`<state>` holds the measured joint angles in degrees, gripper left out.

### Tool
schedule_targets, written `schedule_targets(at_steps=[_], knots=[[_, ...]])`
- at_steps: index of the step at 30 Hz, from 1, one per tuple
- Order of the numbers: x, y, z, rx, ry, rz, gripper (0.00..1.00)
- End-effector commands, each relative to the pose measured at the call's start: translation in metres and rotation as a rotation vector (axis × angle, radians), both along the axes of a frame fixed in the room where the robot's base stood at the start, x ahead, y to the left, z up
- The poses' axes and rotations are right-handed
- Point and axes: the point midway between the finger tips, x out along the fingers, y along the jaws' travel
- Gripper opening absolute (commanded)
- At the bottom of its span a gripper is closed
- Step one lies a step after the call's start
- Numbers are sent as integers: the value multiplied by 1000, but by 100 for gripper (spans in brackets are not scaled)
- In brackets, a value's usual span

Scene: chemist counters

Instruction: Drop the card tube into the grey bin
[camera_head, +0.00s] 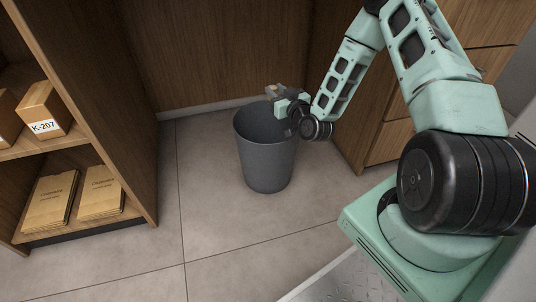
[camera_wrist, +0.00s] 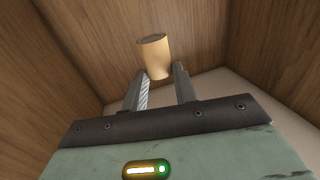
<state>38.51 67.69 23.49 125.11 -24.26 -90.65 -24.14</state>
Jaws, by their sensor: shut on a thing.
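The card tube (camera_wrist: 155,57) is a short tan cylinder in the wrist view, held between the fingertips of my gripper (camera_wrist: 161,80). My gripper is shut on it. In the head view my gripper (camera_head: 274,91) is above the far rim of the grey bin (camera_head: 266,163). The tube is too small to make out clearly in the head view. The bin is an open, tapered round bin standing upright on the tiled floor. Its inside is partly hidden by my wrist.
A wooden shelf unit at the left holds a box labelled K-207 (camera_head: 45,110) and flat brown packets (camera_head: 52,199). A wooden panel (camera_head: 215,50) stands behind the bin, and drawers (camera_head: 388,146) stand to its right. The floor (camera_head: 215,220) in front of the bin is clear.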

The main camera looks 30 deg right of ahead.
Motion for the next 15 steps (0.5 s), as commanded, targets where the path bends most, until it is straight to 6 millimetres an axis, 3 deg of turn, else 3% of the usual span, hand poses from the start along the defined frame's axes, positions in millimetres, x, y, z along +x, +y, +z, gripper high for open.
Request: schedule_targets(at_steps=[9,15], knots=[[0,0,-41,1,0,0,7],[0,0,-50,0,-1,0,7]])
